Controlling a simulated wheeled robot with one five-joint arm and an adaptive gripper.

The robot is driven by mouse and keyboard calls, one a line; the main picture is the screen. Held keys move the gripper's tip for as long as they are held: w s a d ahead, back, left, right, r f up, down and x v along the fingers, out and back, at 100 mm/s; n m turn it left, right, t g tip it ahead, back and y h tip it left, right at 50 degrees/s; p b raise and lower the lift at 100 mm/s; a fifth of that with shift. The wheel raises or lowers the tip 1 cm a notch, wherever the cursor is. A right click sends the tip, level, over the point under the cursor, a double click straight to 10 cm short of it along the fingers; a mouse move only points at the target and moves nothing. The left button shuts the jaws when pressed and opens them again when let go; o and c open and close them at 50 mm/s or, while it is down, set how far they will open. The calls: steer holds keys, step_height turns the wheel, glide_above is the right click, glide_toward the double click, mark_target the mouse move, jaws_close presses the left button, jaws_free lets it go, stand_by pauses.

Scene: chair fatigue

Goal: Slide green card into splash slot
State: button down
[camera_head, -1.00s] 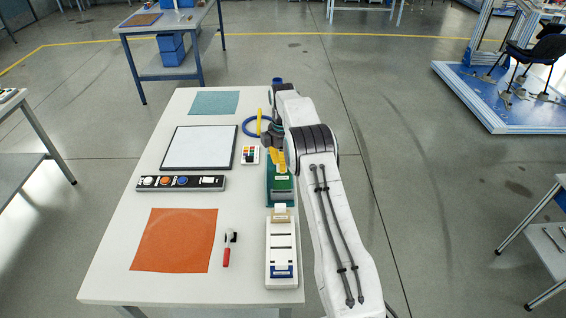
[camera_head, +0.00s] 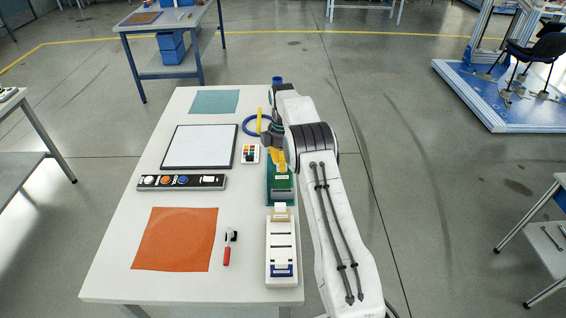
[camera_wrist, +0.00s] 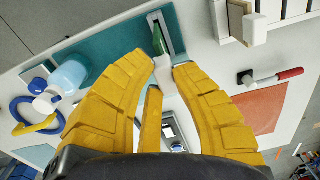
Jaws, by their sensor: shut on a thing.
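My gripper (camera_head: 279,163) has yellow fingers and is over the teal board (camera_head: 270,196) at the right edge of the white table. In the wrist view, my gripper (camera_wrist: 170,65) is shut on a small white grip piece. The green card (camera_wrist: 158,38) shows just beyond the fingertips, at the pale slot frame (camera_wrist: 173,32) on the teal board. I cannot tell how deep the card sits in the slot. In the head view, a green area lies just below my fingers, partly hidden by them. No slot label is readable.
A white rack (camera_head: 271,250) with dark slots stands in front of the teal board. A blue ring (camera_head: 245,127) lies behind.

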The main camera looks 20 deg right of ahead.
steer(key=shift+f+b, duration=1.15)
steer(key=shift+f, duration=0.85)
stand_by(0.4)
steer(key=c, duration=1.1)
jaws_free()
steer(key=shift+w+r, duration=0.1)
steer(key=shift+r, duration=3.65)
